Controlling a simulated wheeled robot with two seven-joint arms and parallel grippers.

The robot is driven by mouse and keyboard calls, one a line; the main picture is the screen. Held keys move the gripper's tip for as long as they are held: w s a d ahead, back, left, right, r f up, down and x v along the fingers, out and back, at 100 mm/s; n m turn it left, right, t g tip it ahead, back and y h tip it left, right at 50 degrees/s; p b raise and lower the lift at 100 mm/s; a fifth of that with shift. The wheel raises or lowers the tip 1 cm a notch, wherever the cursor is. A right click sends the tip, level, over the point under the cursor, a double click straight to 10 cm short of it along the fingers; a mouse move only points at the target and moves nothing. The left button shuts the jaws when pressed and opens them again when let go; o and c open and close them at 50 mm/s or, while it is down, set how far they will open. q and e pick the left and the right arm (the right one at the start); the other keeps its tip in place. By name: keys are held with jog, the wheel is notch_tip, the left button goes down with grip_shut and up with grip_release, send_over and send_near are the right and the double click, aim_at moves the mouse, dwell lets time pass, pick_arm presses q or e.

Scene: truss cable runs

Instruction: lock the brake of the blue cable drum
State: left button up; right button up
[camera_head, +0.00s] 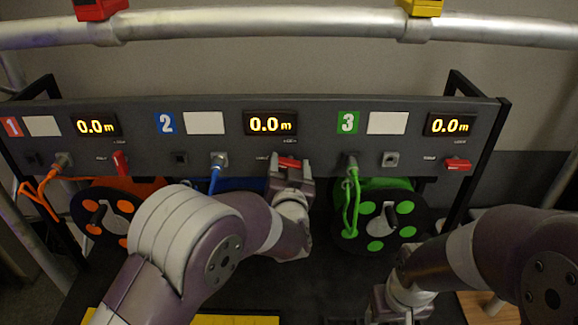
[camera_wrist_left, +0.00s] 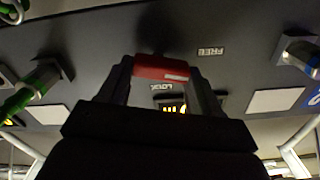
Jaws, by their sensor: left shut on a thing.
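The blue cable drum (camera_head: 240,184) sits under panel section 2 and is mostly hidden behind my left arm. Its red brake lever (camera_head: 289,162) is on the panel right of the blue cable plug, lying roughly level. My left gripper (camera_head: 290,172) is shut on this lever. In the left wrist view the red lever (camera_wrist_left: 161,68) sits between the two fingertips (camera_wrist_left: 160,72), with a LOCK label and a FREE label (camera_wrist_left: 210,51) nearby. My right gripper (camera_head: 390,308) is low at the right, away from the panel, and its jaws are unclear.
The orange drum's red lever (camera_head: 120,162) points down; the green drum's lever (camera_head: 457,164) lies level. The green drum (camera_head: 376,226) and its hanging green cable (camera_head: 352,200) are just right of my left gripper. The blue plug (camera_head: 217,162) is to its left. All displays read 0.0 m.

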pick_arm(q)
jog(key=m, duration=0.3)
jog(key=shift+d+m+p, duration=0.1)
jog(key=shift+m+p, duration=0.2)
jog(key=shift+p, duration=0.05)
jog(key=m+p, duration=0.1)
jog(key=m, duration=0.2)
jog(key=shift+d+m, duration=0.15)
jog(key=shift+m, duration=0.15)
jog(key=m+p, duration=0.1)
jog(key=m, duration=0.3)
jog(key=shift+d, duration=0.1)
jog(key=shift+d+f+m+p, duration=0.15)
jog(key=shift+m+p, duration=0.55)
jog(key=shift+m, duration=1)
jog(key=o, duration=0.9)
jog(key=shift+o, duration=0.8)
jog(key=shift+w+f, duration=0.1)
